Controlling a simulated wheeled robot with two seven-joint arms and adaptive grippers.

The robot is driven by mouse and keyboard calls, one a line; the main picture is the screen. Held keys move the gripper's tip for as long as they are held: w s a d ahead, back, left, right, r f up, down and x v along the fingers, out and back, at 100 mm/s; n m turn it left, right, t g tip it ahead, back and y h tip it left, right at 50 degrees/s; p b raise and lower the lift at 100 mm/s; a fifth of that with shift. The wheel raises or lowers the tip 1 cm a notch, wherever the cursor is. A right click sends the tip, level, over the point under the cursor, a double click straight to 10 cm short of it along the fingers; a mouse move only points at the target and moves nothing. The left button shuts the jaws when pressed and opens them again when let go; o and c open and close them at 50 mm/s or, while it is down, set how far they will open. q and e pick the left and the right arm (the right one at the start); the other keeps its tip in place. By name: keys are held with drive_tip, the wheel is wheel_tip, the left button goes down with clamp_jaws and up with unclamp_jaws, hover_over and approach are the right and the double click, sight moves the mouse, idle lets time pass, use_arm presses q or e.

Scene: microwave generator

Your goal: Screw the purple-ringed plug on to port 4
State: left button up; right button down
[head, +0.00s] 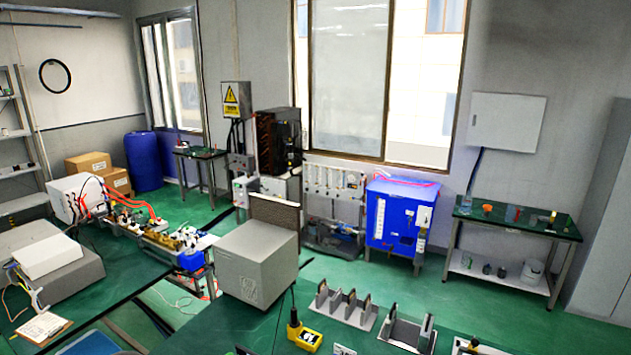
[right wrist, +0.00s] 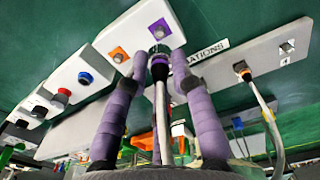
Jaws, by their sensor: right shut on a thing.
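Neither gripper shows in the head view.
An orange square with a socket (right wrist: 118,54) lies left of the purple one. Another plug with an orange ring and pale cable (right wrist: 241,69) sits on the right-hand panel. Coloured buttons (right wrist: 85,78) are at left. The head view shows a grey box (head: 256,265) on a green bench.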

drive_tip(key=shift+s, duration=0.1)
idle(0.3)
drive_tip(key=shift+s+d+f, duration=0.1)
drive_tip(key=shift+s+d, duration=0.2)
drive_tip(key=shift+s, duration=0.45)
drive_tip(key=shift+s+d+f, duration=0.1)
drive_tip(key=shift+s+d, duration=0.2)
drive_tip(key=shift+s, duration=0.45)
drive_tip(key=shift+s+d, duration=0.3)
drive_tip(key=shift+s, duration=0.45)
drive_tip(key=shift+s+d+f, duration=0.1)
drive_tip(key=shift+s+d, duration=0.2)
drive_tip(key=shift+s, duration=0.45)
drive_tip(key=shift+s+d+f, duration=0.1)
drive_tip(key=shift+s+d, duration=0.15)
drive_tip(key=shift+s, duration=0.55)
drive_tip(key=shift+s+d+f, duration=0.1)
drive_tip(key=shift+s+d, duration=0.2)
drive_tip(key=shift+s, duration=0.45)
drive_tip(key=shift+s+d+f, duration=0.1)
drive_tip(key=shift+s+d, duration=0.2)
drive_tip(key=shift+s, duration=0.5)
drive_tip(key=shift+s+d, duration=0.3)
drive_tip(key=shift+s, duration=0.45)
drive_tip(key=shift+s+d+f, duration=0.1)
drive_tip(key=shift+s+d, duration=0.2)
drive_tip(key=shift+s, duration=0.5)
